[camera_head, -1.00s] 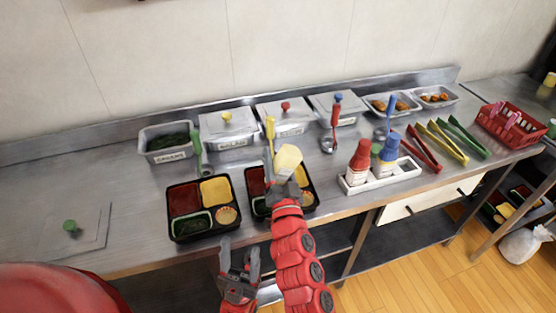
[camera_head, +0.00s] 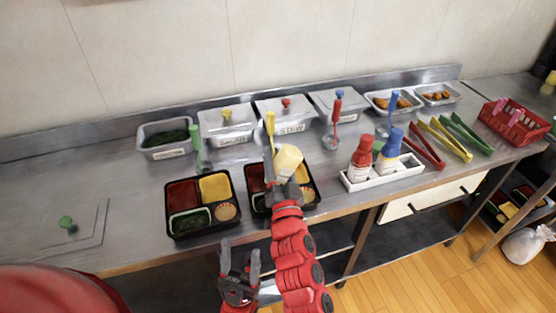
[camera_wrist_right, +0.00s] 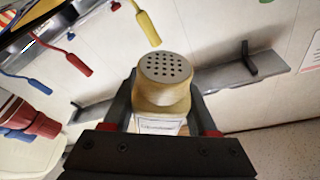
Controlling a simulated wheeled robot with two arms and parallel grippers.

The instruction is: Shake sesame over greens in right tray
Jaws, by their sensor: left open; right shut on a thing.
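A pale yellow sesame shaker (camera_head: 287,161) is held in my right gripper (camera_head: 282,186) above the right tray (camera_head: 316,197). In the right wrist view the shaker (camera_wrist_right: 162,97) sits between the fingers, its perforated grey cap facing out. The right tray is black with a red and a yellow section showing; my right arm hides much of it, including most of its front. The left tray (camera_head: 237,217) holds red, yellow, dark greens (camera_head: 189,222) and a small round cup. My left gripper (camera_head: 239,265) is open and empty in front of the counter edge, below the trays.
A white caddy (camera_head: 382,178) with red and blue bottles stands right of the right tray. Tongs (camera_head: 443,141) lie further right. Steel pans, one with greens (camera_head: 166,138), line the back. The counter's left side is mostly clear.

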